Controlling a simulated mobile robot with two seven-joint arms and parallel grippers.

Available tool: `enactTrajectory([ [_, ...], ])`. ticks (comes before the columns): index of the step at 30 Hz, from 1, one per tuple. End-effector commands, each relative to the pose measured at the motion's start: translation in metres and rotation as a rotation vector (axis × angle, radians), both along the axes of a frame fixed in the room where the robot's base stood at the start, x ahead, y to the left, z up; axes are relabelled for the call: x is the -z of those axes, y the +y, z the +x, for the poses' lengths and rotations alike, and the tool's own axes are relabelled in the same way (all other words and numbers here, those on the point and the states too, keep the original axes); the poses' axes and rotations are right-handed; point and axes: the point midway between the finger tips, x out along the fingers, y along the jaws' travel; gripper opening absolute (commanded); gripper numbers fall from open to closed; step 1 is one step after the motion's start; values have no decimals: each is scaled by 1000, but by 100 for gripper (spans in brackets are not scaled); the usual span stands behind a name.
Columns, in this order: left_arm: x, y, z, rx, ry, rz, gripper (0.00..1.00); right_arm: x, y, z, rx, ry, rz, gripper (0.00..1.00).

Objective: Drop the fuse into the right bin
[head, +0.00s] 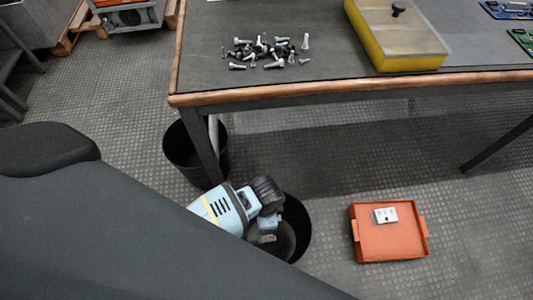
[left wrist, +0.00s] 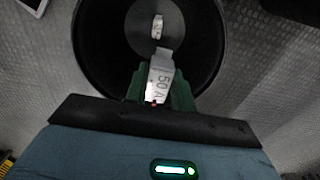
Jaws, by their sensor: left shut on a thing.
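My left gripper (head: 267,226) is over the black right bin (head: 303,232), pointing down towards its opening. In the left wrist view, the gripper (left wrist: 160,97) is shut on a pale grey fuse (left wrist: 161,76) marked "50A". The fuse is above the dark round opening of the right bin (left wrist: 95,40). A small light-coloured piece (left wrist: 157,27) shows inside that bin, beyond the held fuse. The left bin (head: 177,150), also black, stands by the table leg. My right gripper is not in view.
An orange tray (head: 395,243) with a small white-grey block (head: 385,215) lies on the floor to the right. The table (head: 220,85) carries several loose bolts (head: 268,50) and a yellow box (head: 400,45). Its leg stands close to the left bin.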

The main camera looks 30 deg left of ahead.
Motion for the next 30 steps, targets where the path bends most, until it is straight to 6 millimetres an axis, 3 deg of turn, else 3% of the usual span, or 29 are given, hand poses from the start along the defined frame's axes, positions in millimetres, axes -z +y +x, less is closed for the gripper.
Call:
enactTrajectory([
  [2, -1, 0, 0, 0, -1, 0, 0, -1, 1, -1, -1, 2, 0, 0],
  [3, -1, 0, 0, 0, -1, 0, 26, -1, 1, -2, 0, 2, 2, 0],
  [9, -1, 0, 0, 0, 0, 0, 50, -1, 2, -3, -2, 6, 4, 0],
  [20, -8, 0, 0, 0, -1, 0, 50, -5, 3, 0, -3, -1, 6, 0],
  [30, -61, 0, 1, 0, -3, -1, 50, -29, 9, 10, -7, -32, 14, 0],
])
